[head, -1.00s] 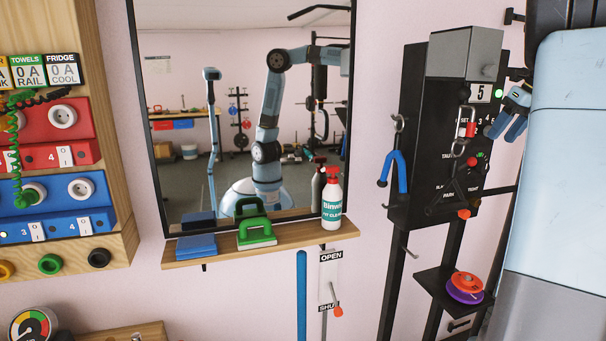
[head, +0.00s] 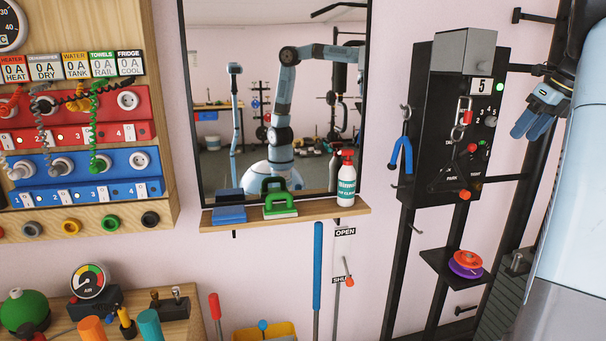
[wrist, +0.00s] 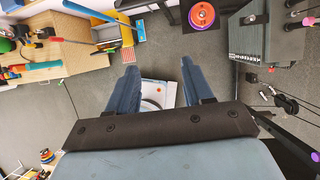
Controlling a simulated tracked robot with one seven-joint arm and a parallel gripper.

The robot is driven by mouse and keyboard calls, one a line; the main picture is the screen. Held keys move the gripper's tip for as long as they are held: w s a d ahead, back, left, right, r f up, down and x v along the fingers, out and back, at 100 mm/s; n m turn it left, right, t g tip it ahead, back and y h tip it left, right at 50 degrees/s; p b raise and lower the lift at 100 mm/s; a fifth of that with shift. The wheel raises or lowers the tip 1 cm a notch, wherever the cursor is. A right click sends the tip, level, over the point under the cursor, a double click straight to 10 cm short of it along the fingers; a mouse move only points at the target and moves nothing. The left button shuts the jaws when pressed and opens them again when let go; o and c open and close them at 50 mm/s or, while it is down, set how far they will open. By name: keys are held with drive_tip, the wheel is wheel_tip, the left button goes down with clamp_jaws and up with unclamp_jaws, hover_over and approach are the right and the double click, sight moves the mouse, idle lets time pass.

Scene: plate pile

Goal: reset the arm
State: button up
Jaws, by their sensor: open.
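My gripper (head: 538,118) shows at the upper right of the head view, beside the black panel, with blue fingers pointing down and to the left. In the wrist view my gripper (wrist: 158,78) has its two blue fingers well apart, with nothing between them but floor and a white machine below. It is open and empty. A mirror (head: 230,130) on the wall reflects my light blue arm, bent at the elbow above a white base.
A black panel (head: 425,185) with hooks and a padlock stands close left of my gripper. A shelf (head: 345,212) holds a spray bottle (head: 346,185) and a green-handled block (head: 280,208). A socket board (head: 165,190) is at left. A grey cabinet (wrist: 262,40) shows in the wrist view.

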drive_tip(key=s+a+f+n, duration=0.1)
drive_tip(key=s+a+n, duration=0.5)
drive_tip(key=a+n, duration=0.25)
drive_tip(key=s+a+f+n, duration=0.2)
drive_tip(key=s+a+n, duration=0.3)
drive_tip(key=a+n, duration=0.4)
drive_tip(key=s+a+f+n+h, duration=0.1)
drive_tip(key=s+a+f+n, duration=0.3)
drive_tip(key=s+a+n, duration=0.2)
drive_tip(key=s+a+f+n+t+h, duration=0.1)
drive_tip(key=s+a+f+n, duration=0.4)
drive_tip(key=s+n, duration=0.3)
drive_tip(key=shift+s+a+n+h, duration=0.15)
drive_tip(key=shift+a+n+h, duration=0.15)
drive_tip(key=shift+a+n, duration=0.65)
